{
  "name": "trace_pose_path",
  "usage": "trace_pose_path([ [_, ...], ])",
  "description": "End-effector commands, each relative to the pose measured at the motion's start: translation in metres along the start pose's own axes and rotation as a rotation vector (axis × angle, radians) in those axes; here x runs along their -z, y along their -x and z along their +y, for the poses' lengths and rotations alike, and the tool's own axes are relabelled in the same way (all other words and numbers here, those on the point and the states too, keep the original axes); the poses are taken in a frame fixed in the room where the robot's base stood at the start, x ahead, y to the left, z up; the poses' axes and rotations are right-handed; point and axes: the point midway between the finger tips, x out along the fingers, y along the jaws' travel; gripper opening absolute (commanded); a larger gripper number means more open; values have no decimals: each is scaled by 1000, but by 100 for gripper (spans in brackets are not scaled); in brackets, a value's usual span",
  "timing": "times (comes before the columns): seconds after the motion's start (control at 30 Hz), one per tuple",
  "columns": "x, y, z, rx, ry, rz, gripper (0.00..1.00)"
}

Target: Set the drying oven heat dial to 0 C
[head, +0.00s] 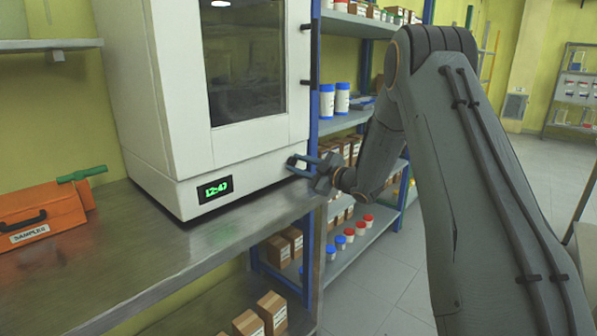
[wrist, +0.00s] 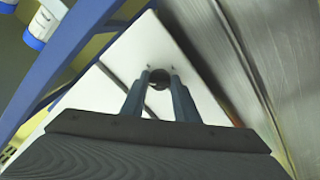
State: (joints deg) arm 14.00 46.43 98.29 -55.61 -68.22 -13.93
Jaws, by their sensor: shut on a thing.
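The drying oven (head: 170,100) is a white cabinet with a dark glass door, standing on a metal bench. Its green display (head: 215,189) at the lower front reads what looks like 12:47. My gripper (head: 297,163) is at the oven's lower right front. In the wrist view my gripper (wrist: 160,80) has its two fingers around the dark round heat dial (wrist: 158,78) and is shut on it.
The metal bench (head: 130,262) runs along the left, with an orange samples box (head: 42,215) and a green-handled tool (head: 82,174) on it. Blue-framed shelves (head: 345,122) with jars and cartons stand right of the oven. Floor (head: 375,275) shows beyond the bench.

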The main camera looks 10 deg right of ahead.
Motion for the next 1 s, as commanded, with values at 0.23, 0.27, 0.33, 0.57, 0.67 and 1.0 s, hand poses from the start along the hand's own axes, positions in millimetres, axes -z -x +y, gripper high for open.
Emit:
trace_pose_path([
  [0.23, -2, -1, 0, -2, 236, 1, 5],
  [0.27, -2, -1, 0, -2, 263, 0, 5],
  [0.33, -2, -1, 0, -2, 330, 0, 5],
  [0.57, -2, -1, 0, -2, 537, 0, 5],
  [0.67, -2, -1, 0, -1, 614, 0, 5],
  [1.0, 0, 0, 1, -1, 793, 0, 5],
])
